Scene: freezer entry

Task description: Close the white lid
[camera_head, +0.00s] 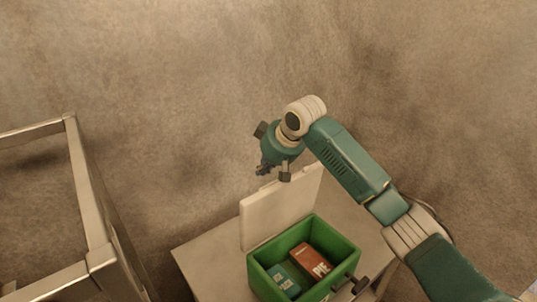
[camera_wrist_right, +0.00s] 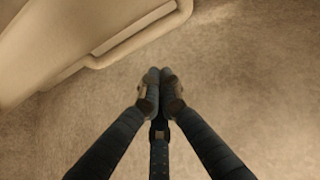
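The white lid (camera_head: 277,212) stands upright, open, along the back edge of a green box (camera_head: 327,231). Part of its pale panel and raised rim fills the upper left of the right wrist view (camera_wrist_right: 70,40). My right gripper (camera_head: 273,172) is at the lid's top edge in the head view, partly overlapping it. In the right wrist view its fingers (camera_wrist_right: 160,78) come together at the tips with nothing between them, near the lid's rim. I cannot tell whether they touch it. My left gripper is not in view.
The open box holds an orange-brown carton (camera_head: 311,261) and a teal carton (camera_head: 283,281). It sits on a pale table (camera_head: 207,262). A dark fitting (camera_head: 360,285) is at the box's front right. A metal frame (camera_head: 90,215) stands on the left. A rough wall is behind.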

